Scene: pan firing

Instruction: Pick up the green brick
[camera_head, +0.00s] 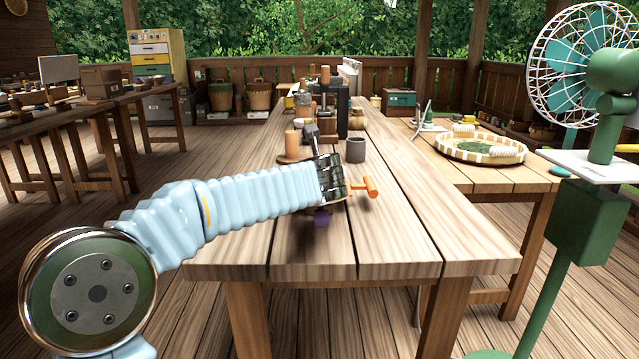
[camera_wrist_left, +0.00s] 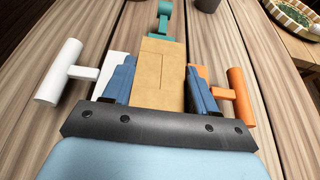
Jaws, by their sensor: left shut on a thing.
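My left gripper (camera_head: 330,178) reaches over the wooden table (camera_head: 400,235) from the left. In the left wrist view its blue fingers (camera_wrist_left: 159,75) are shut on a tan block (camera_wrist_left: 160,62) between them. A small teal-green piece with a rounded end (camera_wrist_left: 165,18) shows just beyond the block; I cannot tell if it is joined to it. No plainly green brick shows. My right gripper is not in view.
An orange T-shaped piece (camera_head: 369,187) lies right of the gripper, and a white T-shaped piece (camera_wrist_left: 62,72) left of it. A purple thing (camera_head: 321,216) shows below. A grey cup (camera_head: 356,150) stands beyond. The table's right side is clear.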

